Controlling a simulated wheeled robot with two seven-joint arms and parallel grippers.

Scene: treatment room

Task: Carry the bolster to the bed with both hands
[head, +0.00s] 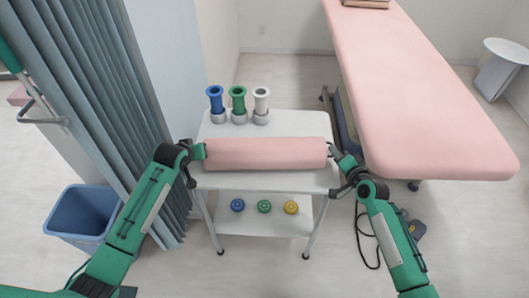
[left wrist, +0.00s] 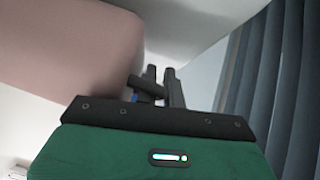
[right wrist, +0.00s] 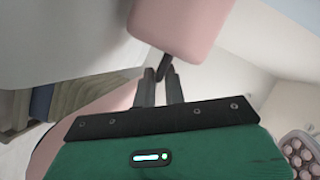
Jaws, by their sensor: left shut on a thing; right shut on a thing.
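The bolster (head: 265,153) is a pink roll lying crosswise at the front of the white cart top (head: 285,123). I cannot tell if it rests on the top or hangs just above it. My left gripper (head: 196,152) is at its left end and my right gripper (head: 336,157) at its right end, both shut on the bolster's end grips. In the left wrist view the bolster (left wrist: 75,40) fills the upper left beside the fingers. In the right wrist view its end (right wrist: 180,30) shows above the fingers, with a dark loop between. The bed (head: 415,85) has a pink top, at the right.
Blue, green and white spool-like holders (head: 238,104) stand at the cart's back. Several coloured rings lie on its lower shelf (head: 265,222). A blue bin (head: 85,215) and a curtain (head: 95,80) are at left. A cable (head: 366,245) lies on the floor at right.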

